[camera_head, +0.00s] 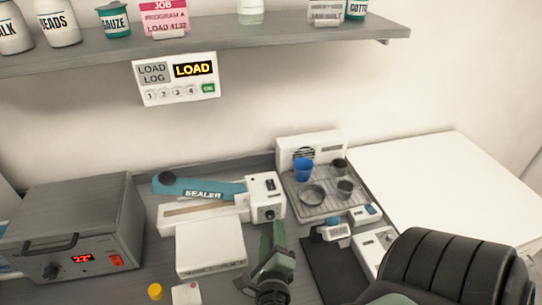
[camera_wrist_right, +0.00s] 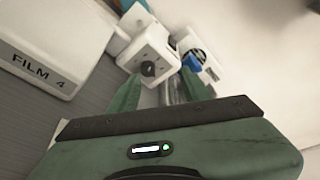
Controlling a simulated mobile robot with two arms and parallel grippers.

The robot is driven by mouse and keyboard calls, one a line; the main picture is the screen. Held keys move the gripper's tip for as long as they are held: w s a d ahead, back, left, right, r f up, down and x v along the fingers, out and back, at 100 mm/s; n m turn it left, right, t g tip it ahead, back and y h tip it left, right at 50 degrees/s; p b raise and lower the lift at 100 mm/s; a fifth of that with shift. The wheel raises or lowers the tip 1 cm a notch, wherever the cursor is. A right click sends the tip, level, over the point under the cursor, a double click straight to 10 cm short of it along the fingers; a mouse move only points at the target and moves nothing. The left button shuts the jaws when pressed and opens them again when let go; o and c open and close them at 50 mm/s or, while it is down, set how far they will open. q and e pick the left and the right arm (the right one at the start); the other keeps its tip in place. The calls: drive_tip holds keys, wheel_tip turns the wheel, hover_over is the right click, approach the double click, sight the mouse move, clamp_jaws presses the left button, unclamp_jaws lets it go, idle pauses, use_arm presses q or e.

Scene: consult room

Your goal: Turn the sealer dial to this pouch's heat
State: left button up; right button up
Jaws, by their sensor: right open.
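The sealer (camera_head: 200,190) has a teal arm lettered SEALER over a white base. A white control box (camera_head: 265,186) is at its right end, with a small dark dial (camera_head: 269,213) on the front. My right gripper (camera_head: 271,232) is green, open and empty, just in front of the control box. In the right wrist view the dial (camera_wrist_right: 148,69) shows between and beyond the two green fingertips (camera_wrist_right: 157,84), apart from them as far as I can see. The dial's setting is too small to read. I cannot pick out a pouch for certain. My left gripper is not in view.
A white box (camera_head: 210,247) stands left of my gripper; it reads FILM 4 in the right wrist view (camera_wrist_right: 42,58). Right of the sealer are a rack (camera_head: 320,205) with cups and a dark mat (camera_head: 335,270). A grey oven (camera_head: 75,225) is at left, a shelf (camera_head: 240,32) above.

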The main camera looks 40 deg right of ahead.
sight(271, 218)
wheel_tip(271, 218, down, 2)
drive_tip(key=shift+b, duration=0.5)
drive_tip(key=shift+w+d+f+b, duration=0.15)
drive_tip(key=shift+f+b, duration=0.5)
drive_tip(key=shift+f, duration=0.05)
drive_tip(key=p+x, duration=0.1)
drive_tip(key=x, duration=0.5)
drive_tip(key=shift+w+d, duration=0.15)
drive_tip(key=shift+d, duration=0.05)
drive_tip(key=shift+w+d+f, duration=0.1)
drive_tip(key=shift+w+d, duration=0.3)
drive_tip(key=shift+w, duration=0.05)
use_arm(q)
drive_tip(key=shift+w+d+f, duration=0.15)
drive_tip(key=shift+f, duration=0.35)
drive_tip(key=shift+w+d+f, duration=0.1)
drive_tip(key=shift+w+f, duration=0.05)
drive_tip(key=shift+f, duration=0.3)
use_arm(e)
clamp_jaws()
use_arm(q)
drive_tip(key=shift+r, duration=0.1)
